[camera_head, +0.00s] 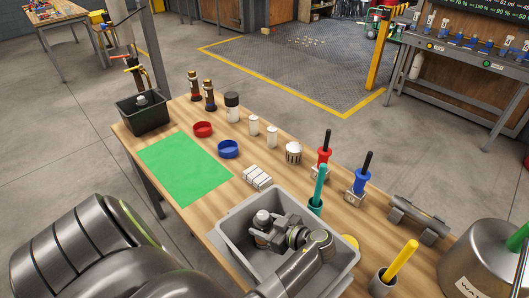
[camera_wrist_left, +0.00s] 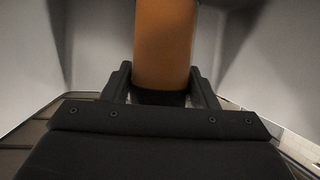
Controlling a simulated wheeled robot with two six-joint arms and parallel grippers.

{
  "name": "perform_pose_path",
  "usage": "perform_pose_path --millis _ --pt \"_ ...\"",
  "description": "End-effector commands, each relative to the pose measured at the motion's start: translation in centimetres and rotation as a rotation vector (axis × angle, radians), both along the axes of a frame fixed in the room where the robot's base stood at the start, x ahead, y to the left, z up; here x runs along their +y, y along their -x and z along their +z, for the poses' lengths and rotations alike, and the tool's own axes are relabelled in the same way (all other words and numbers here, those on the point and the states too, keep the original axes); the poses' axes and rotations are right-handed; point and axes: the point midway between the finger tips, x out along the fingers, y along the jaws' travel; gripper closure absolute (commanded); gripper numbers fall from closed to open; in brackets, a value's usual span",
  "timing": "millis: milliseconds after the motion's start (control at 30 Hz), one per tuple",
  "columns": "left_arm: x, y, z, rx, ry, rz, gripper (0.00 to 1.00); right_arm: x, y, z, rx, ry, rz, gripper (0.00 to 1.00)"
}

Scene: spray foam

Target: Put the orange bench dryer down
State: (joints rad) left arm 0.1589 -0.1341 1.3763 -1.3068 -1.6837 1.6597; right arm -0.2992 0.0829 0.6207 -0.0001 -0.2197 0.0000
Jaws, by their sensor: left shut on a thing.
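My left gripper (camera_head: 268,236) is down inside the grey bin (camera_head: 228,222) on the wooden table in the head view. In the left wrist view its two dark fingers (camera_wrist_left: 163,82) are shut on an orange cylindrical part of the bench dryer (camera_wrist_left: 165,40). Pale grey walls surround it there. The rest of the dryer is out of frame, and in the head view I cannot make the dryer out behind my wrist. Whether it touches the bin floor cannot be told. My right gripper is not in view.
A flat green mat (camera_head: 186,168) lies clear left of the bin. A black box (camera_head: 143,110) stands at the far left corner. Red (camera_head: 203,129) and blue (camera_head: 228,149) rings, bottles and upright tools stand behind the bin. A large metal pot (camera_head: 482,262) is at right.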

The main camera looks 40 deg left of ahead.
Motion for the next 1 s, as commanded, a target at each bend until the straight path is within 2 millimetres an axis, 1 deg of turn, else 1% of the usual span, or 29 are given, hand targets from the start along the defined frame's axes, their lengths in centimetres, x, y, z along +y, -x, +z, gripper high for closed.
perform_pose_path --millis 133,267,300,433,467,767,900,1000 --pt "0.02 -0.04 0.06 -0.001 -0.001 0.0 0.77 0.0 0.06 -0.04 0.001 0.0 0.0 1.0" --pt "0.02 -0.03 -0.36 -0.001 -0.001 0.0 0.77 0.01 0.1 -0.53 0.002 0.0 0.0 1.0" --pt "0.0 -0.01 -0.31 0.0 0.0 0.0 0.44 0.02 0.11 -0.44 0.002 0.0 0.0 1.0" --pt "0.0 0.01 -0.25 0.0 0.0 0.0 0.27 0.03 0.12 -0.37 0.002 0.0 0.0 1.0" --pt "0.0 0.01 -0.25 0.0 0.0 0.0 0.25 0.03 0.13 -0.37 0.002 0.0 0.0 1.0" --pt "-0.01 0.01 -0.18 0.0 0.0 0.0 0.25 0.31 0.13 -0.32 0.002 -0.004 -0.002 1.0" --pt "0.0 0.01 0.26 0.0 0.0 0.0 0.25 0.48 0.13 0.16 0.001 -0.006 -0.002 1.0" --pt "0.28 -0.28 0.32 -0.001 -0.001 -0.003 0.25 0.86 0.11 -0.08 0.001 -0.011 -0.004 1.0"
